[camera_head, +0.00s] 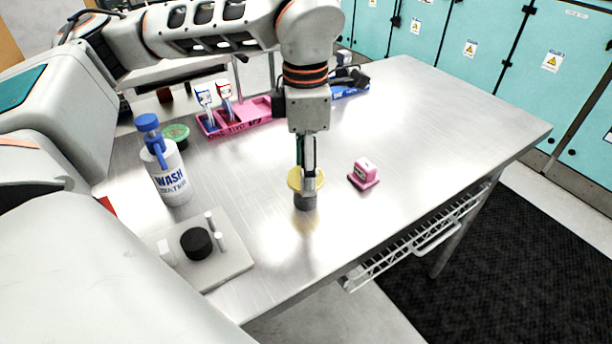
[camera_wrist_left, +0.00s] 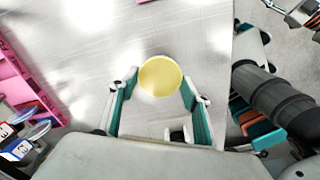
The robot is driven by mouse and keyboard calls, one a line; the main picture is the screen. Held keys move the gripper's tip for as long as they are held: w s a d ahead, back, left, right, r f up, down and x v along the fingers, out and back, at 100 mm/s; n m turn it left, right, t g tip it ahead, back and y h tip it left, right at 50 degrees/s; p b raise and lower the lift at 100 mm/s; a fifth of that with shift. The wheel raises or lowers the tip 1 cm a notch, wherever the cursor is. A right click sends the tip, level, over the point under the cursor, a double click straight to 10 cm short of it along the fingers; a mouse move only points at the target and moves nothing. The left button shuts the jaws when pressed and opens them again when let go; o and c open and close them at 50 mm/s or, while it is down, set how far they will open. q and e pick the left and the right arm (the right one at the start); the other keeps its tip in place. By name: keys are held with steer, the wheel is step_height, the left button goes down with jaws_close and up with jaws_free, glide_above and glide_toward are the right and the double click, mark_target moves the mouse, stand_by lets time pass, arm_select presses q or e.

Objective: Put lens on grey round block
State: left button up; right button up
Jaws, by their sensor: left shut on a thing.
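The lens, a thin yellow disc (camera_head: 296,181), stands out around the fingertips in the head view; it also shows between the fingertips in the left wrist view (camera_wrist_left: 160,76). My left gripper (camera_head: 308,182) points straight down and is shut on the lens over the middle of the table. The grey round block (camera_head: 305,202) is a short dark grey cylinder directly below the lens in the head view. I cannot tell whether the lens touches it. The block is hidden in the wrist view.
The table's (camera_head: 430,115) right side is clear.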

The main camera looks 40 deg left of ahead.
arm_select(q)
steer(key=shift+f, duration=1.15)
steer(key=shift+f, duration=0.15)
steer(key=o, duration=0.9)
step_height(320, 180, up, 12)
steer(key=shift+r+p, duration=0.2)
steer(key=shift+p, duration=0.55)
